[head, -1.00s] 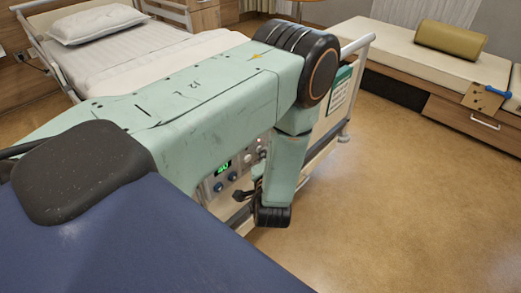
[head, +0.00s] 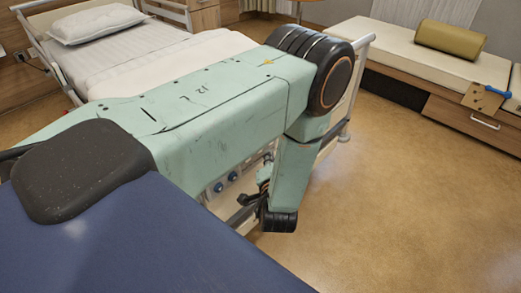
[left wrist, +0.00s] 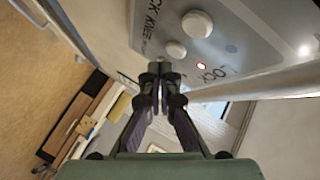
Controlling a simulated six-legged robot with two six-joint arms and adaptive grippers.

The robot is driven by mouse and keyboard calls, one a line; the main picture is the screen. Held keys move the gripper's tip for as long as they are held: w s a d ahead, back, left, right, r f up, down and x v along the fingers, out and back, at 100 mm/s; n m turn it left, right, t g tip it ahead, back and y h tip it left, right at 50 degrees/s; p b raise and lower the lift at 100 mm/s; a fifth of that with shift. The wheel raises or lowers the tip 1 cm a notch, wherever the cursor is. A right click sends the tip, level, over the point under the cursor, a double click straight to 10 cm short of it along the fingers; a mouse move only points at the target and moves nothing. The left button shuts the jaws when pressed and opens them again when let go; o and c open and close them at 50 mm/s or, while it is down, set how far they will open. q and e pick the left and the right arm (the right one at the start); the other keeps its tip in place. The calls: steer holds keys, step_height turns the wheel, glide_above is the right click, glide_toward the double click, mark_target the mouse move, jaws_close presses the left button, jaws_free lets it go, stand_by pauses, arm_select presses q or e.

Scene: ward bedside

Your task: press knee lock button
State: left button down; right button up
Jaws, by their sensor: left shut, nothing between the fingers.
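In the left wrist view a pale control panel (left wrist: 240,45) carries two round white buttons. The bigger button (left wrist: 197,23) is at the top and the smaller button (left wrist: 176,49) sits lower left. Partly cut lettering beside them reads "CK KNEE", and "LOCK" stands near a lit red lamp (left wrist: 201,66). I cannot tell which button is the knee lock one. My left gripper (left wrist: 160,70) is shut and empty, its tips just below the smaller button; contact is unclear. In the head view my left gripper (head: 248,199) is beside the panel (head: 222,183), partly hidden by my arm. My right gripper is out of view.
The bed has a white mattress (head: 130,62) and a pillow (head: 97,24). A pale bed rail (head: 356,75) stands just beyond my arm. A bench with an olive bolster (head: 450,38) is at the right. The floor (head: 400,200) between is clear.

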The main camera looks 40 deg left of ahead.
arm_select(q)
steer(key=shift+s+d+p, duration=0.2)
steer(key=shift+d+p, duration=0.25)
steer(key=shift+d, duration=2.05)
steer(key=d+r+p, duration=0.2)
steer(key=d+p, duration=0.6)
steer(key=p, duration=0.2)
steer(key=shift+s, duration=0.35)
steer(key=shift+a, duration=0.1)
